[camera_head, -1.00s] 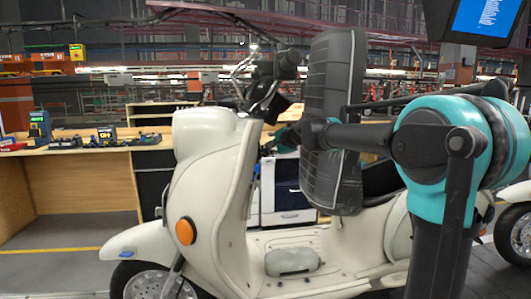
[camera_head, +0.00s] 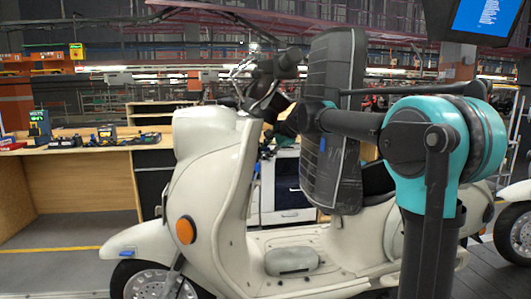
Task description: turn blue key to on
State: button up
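A cream scooter (camera_head: 205,175) stands side-on in the middle of the head view, with its front to the left. Its dark handlebar (camera_head: 262,68) rises above the front shield (camera_head: 222,190). My arm reaches in from the right, and my gripper (camera_head: 283,130) is a small dark shape just behind the upper front shield, below the handlebar. Its fingers are too small and dark to tell open from shut. I cannot make out the blue key or its position; the area behind the shield is partly hidden by the scooter and my gripper.
A tall dark ribbed panel (camera_head: 332,75) stands upright behind my forearm, close to it. A wooden workbench (camera_head: 80,180) with small devices is at the left. A blue screen (camera_head: 485,15) hangs at the upper right.

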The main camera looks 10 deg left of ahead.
jog(key=v, duration=1.2)
jog(key=shift+v, duration=3)
jog(key=shift+s+f, duration=0.1)
